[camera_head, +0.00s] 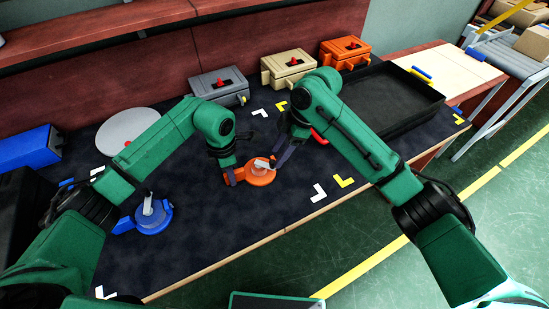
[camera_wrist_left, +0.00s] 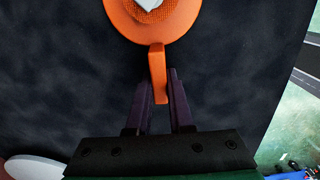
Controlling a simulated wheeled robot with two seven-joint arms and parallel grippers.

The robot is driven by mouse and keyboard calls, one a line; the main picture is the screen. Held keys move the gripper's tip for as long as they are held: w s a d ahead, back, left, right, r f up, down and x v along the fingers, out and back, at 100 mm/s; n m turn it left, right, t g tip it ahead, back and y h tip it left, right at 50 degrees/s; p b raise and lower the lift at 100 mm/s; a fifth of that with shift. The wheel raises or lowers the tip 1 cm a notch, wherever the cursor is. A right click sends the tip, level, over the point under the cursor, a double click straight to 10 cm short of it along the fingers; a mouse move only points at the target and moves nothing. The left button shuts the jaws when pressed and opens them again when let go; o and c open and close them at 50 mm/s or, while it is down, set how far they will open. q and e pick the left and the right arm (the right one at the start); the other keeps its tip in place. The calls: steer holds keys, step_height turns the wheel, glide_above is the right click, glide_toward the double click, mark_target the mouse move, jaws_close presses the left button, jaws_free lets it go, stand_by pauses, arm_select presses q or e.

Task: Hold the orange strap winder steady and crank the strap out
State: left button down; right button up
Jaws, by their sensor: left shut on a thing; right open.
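The orange strap winder (camera_head: 262,177) lies on the dark mat near the table's front edge, with a pale crank on top. My left gripper (camera_head: 233,177) is shut on the winder's tab at its left side. In the left wrist view the left gripper (camera_wrist_left: 158,90) has its two dark fingers on either side of the orange tab, and the winder's round body (camera_wrist_left: 180,30) is beyond them, cut off at the top. My right gripper (camera_head: 280,158) is open beside the crank, on the winder's right. I cannot tell whether it touches the crank.
A blue winder (camera_head: 153,218) with a crank stands at the left. Grey (camera_head: 218,84), beige (camera_head: 287,66) and orange (camera_head: 345,50) boxes line the back. A black tray (camera_head: 405,105) is at the right, and a white disc (camera_head: 125,128) at the left. Clear mat surrounds the orange winder.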

mark_target(273, 162)
steer(key=x, duration=0.3)
steer(key=shift+a+f, duration=0.1)
steer(key=shift+f, duration=0.05)
jaws_close()
steer(key=shift+s+m, duration=0.1)
steer(key=shift+m, duration=0.2)
steer(key=m, duration=0.1)
steer(key=s+m+t, duration=0.1)
steer(key=shift+a+m, duration=0.25)
steer(key=shift+m, duration=0.15)
steer(key=shift+s+a+m+t, duration=0.15)
steer(key=shift+s+m+t, duration=0.15)
steer(key=shift+m, duration=0.4)
steer(key=shift+s+a+m+t, duration=0.2)
steer(key=shift+m+t, duration=0.2)
steer(key=shift+m, duration=0.3)
jaws_free()
